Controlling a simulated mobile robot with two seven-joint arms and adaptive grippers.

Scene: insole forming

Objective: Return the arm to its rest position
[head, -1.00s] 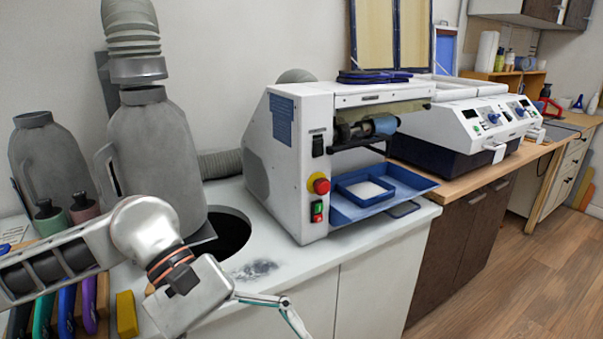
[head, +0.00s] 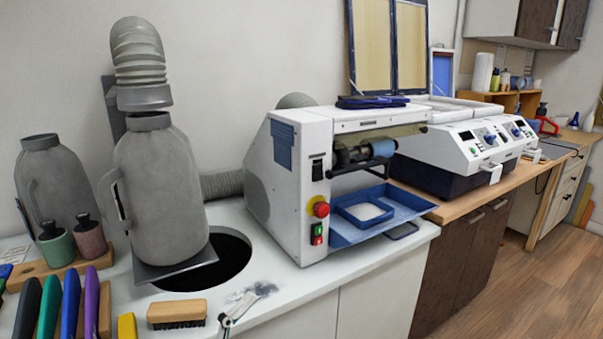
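A small pale fingertip part, apparently of my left gripper (head: 228,323), shows at the bottom edge, just right of the wooden brush. The rest of that gripper and its arm are below the picture, so its opening is hidden. Nothing is seen held at the visible part. My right gripper is not in view.
A wooden brush (head: 176,313), a yellow block (head: 127,326) and several coloured-handled tools (head: 70,305) lie at front left. A grey jug-shaped container (head: 160,190) stands by a round hole (head: 215,265). The white machine (head: 290,190) has a blue tray (head: 385,215) jutting forward.

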